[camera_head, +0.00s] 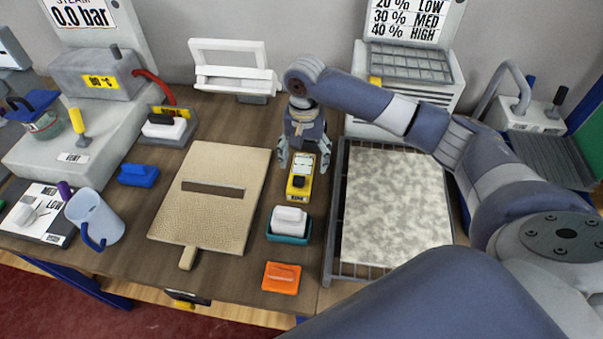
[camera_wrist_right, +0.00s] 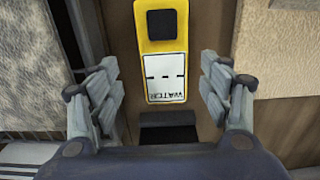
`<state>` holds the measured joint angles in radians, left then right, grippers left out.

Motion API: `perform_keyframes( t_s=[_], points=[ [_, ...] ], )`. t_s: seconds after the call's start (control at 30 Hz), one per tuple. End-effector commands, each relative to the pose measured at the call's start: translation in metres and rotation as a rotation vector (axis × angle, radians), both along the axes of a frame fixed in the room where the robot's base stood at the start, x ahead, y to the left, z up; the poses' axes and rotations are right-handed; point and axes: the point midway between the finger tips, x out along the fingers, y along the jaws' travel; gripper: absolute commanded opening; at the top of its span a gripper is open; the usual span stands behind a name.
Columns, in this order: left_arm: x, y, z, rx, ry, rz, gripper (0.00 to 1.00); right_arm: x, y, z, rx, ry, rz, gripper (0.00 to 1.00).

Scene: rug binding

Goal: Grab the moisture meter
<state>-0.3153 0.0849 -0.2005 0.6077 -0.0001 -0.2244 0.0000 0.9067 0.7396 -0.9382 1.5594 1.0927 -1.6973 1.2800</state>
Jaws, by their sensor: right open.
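The moisture meter, a yellow handheld device (camera_head: 300,184) with a white face and a dark square patch, lies on the wooden table between a beige board and a wire rack. My right gripper (camera_head: 304,161) points down over its far end, open, with one finger to each side. In the right wrist view, the meter (camera_wrist_right: 163,28) lies between and beyond the open fingers (camera_wrist_right: 160,85), with visible gaps on both sides. Nothing is held. My left gripper is not in view.
The beige slotted board (camera_head: 220,215) lies left of the meter. The rack with a mottled sheet (camera_head: 395,210) stands close on the right. A teal tray with a white block (camera_head: 289,228) and an orange block (camera_head: 281,278) are nearer the front edge.

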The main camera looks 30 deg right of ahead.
Motion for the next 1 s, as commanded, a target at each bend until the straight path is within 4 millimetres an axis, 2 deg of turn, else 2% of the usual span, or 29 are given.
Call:
perform_keyframes(
  t_s=[0.17,0.3,0.4,0.53,0.73,0.97,1.0],
  points=[
    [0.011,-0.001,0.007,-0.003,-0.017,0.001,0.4,0.0,0.001,-0.013,0.0,0.003,-0.001,0.72],
    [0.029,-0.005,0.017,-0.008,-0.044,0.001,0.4,0.002,0.004,-0.034,-0.001,0.002,-0.002,0.72],
    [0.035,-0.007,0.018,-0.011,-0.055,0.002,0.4,0.002,0.004,-0.048,-0.001,0.002,-0.001,0.72],
    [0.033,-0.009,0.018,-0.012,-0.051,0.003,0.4,0.002,0.004,-0.056,-0.001,-0.001,0.0,0.72],
    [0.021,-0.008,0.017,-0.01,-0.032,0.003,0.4,0.002,0.004,-0.057,-0.001,-0.001,0.0,0.72],
    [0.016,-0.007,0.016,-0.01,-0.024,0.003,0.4,0.002,0.004,-0.057,-0.001,-0.001,0.0,0.2],
    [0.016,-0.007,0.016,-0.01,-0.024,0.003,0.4,0.002,0.004,-0.057,-0.001,-0.001,0.0,0.18]
  ],
)
